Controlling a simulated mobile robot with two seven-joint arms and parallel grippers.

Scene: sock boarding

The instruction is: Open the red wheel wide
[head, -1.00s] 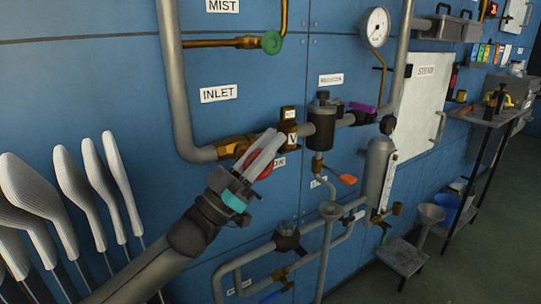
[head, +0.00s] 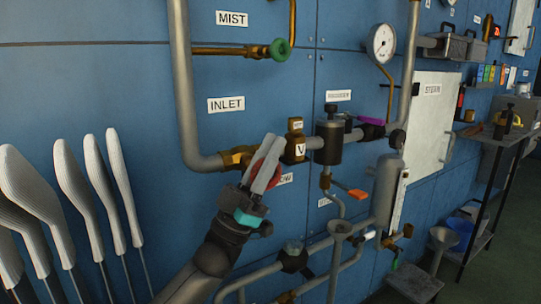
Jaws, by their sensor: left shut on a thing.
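The red wheel (head: 257,171) sits on the brass inlet valve (head: 238,158), on the grey pipe under the INLET label (head: 226,104). My left gripper (head: 271,152) comes up from below, and its two pale fingers lie across the wheel, shut on it. The fingers hide much of the wheel; red rim shows between and beside them. How far the wheel is turned cannot be told. My right gripper is not in view.
A green wheel (head: 280,49) is on the MIST line above. A dark regulator (head: 328,135) and a gauge (head: 382,43) are to the right. An orange lever (head: 357,194) is lower right. Several white sock boards (head: 76,192) stand at the left.

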